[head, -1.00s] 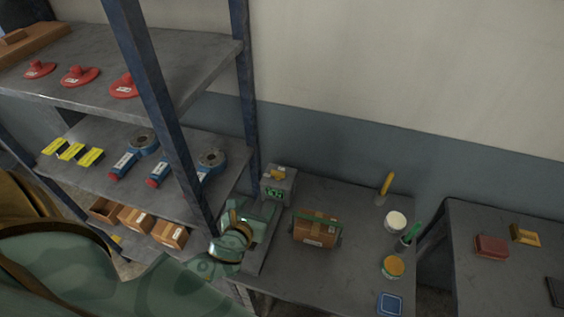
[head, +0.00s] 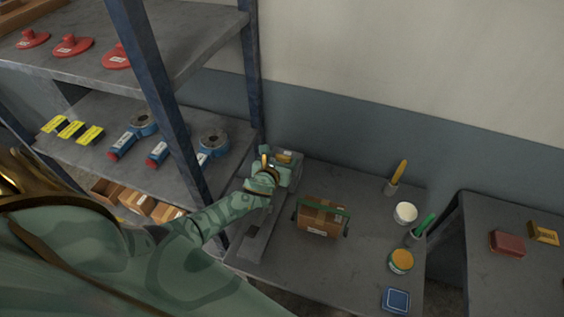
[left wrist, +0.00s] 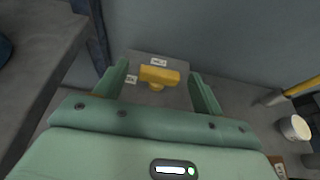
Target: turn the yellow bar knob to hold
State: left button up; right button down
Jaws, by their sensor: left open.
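The yellow bar knob (left wrist: 160,76) sits on top of a grey box (left wrist: 148,60) that stands on the table at the foot of the shelf post. In the left wrist view the bar lies roughly crosswise, slightly tilted. White labels (left wrist: 159,62) lie beyond it and at its left; their text is too small to read surely. My left gripper (left wrist: 160,88) is open, with one finger on each side of the knob and apart from it. In the head view my left gripper (head: 268,166) covers much of the box and knob. My right gripper is not in view.
Cups (head: 405,213), an orange-lidded jar (head: 401,261) and a blue square (head: 396,300) are along the table's right side. A shelf post (head: 253,80) rises close behind-left of the box.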

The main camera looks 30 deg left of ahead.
pick_arm(q)
jog(key=shift+w+a+f, duration=0.1)
jog(key=shift+w+f, duration=0.05)
jog(key=shift+w, duration=0.25)
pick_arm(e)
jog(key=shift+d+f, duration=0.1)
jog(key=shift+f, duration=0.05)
pick_arm(q)
jog(key=c, duration=1)
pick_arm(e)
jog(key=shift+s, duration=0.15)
